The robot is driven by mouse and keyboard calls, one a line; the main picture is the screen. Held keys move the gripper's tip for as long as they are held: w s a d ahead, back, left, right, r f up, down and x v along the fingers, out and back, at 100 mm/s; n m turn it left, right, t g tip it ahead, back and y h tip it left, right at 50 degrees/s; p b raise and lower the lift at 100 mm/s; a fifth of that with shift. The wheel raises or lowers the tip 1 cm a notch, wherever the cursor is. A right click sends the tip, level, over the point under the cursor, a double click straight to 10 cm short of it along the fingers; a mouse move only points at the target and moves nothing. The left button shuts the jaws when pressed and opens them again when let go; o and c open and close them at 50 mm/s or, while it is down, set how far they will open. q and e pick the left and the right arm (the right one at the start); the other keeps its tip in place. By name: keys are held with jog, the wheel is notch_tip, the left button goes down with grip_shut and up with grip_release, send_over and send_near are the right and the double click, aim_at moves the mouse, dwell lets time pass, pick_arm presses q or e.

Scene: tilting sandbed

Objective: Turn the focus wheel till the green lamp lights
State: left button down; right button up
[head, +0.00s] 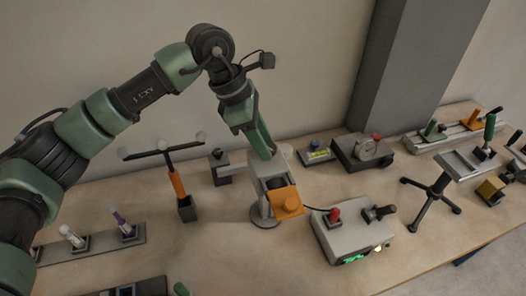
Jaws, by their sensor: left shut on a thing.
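My left gripper (275,183) reaches down from above to a pale stand (257,203) with a round foot, near the middle of the table. It is shut on a part of this stand, which I take to be the focus wheel; the wheel itself is mostly hidden by the gripper. An orange plate with an orange round knob (291,204) shows just in front of the fingers. A grey box (349,236) stands to the right. Green lights (352,258) glow on its front, with a small pale yellow lamp (378,248) beside them. My right gripper is not in view.
The grey box carries a red knob (333,216) and a dark knob (378,212). A gauge box (361,152) stands behind it. An orange-stemmed stand (177,184) is left of the gripper. A black tripod stand (432,196) is at right. The table's front right is clear.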

pick_arm(q)
jog(key=m+g+b, duration=0.1)
jog(key=m, duration=0.1)
jog(key=shift+w+f+m, duration=0.1)
jog(key=shift+w+m, duration=0.05)
jog(key=shift+m, duration=0.15)
jog(key=shift+w+m+g+b, duration=0.1)
jog(key=shift+m+g+b, duration=0.3)
jog(key=shift+m+b, duration=0.45)
jog(key=shift+m+y, duration=0.3)
jog(key=shift+m, duration=0.05)
jog(key=c, duration=0.9)
grip_release()
jog(key=b+v, duration=0.1)
jog(key=v, duration=0.7)
jog(key=shift+f, duration=0.1)
